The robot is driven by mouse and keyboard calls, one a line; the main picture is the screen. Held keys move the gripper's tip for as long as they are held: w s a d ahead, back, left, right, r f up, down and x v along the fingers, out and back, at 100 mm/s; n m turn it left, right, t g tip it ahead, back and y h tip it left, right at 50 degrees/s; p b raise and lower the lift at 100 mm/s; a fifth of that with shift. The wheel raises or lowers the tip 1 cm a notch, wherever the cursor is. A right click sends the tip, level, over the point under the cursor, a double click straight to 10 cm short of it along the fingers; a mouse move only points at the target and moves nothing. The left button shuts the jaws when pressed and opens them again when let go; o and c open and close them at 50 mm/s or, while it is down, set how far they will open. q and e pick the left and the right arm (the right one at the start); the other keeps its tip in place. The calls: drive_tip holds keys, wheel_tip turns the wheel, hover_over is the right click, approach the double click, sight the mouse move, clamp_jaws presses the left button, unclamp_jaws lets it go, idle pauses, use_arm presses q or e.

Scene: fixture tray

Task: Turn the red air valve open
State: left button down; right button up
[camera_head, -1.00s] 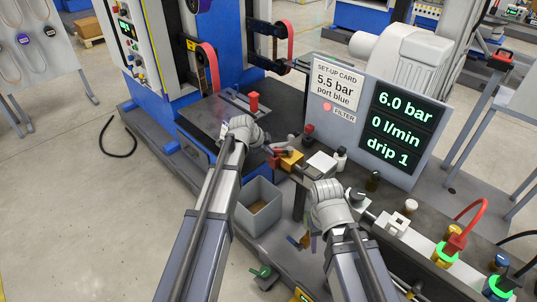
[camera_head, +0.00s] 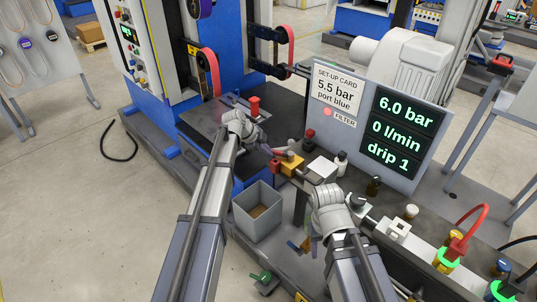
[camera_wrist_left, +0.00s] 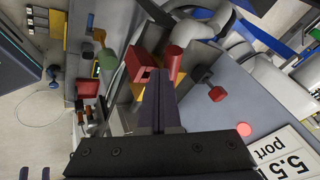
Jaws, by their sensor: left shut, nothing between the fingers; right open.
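The red air valve's yellow body (camera_head: 291,160) sits at the left end of the dark bench, with a red part (camera_head: 275,165) at its left side. My left gripper (camera_head: 270,149) is shut and empty beside it. In the left wrist view the shut fingers (camera_wrist_left: 160,82) reach between a red block (camera_wrist_left: 138,63) and a red cylinder (camera_wrist_left: 175,57), with yellow behind. Whether they touch the red parts I cannot tell. My right gripper (camera_head: 326,205) is over the bench's front edge, away from the valve. Its fingertips are mostly hidden.
The display panel (camera_head: 350,130) reads 6.0 bar, 0 l/min, drip 1. A dark red knob (camera_head: 310,133) stands by its left edge. A grey bin (camera_head: 245,222) is below the valve. Small bottles (camera_head: 341,162) stand right of the valve. A red-topped clamp (camera_head: 254,104) is behind the left gripper.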

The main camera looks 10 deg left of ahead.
use_arm(q)
drive_tip(key=w+m+g, duration=0.1)
drive_tip(key=m, duration=0.1)
drive_tip(key=w+m+g+h, duration=0.1)
drive_tip(key=w+m, duration=0.1)
drive_tip(key=shift+w+a, duration=0.15)
drive_tip(key=shift+w, duration=0.4)
idle(0.6)
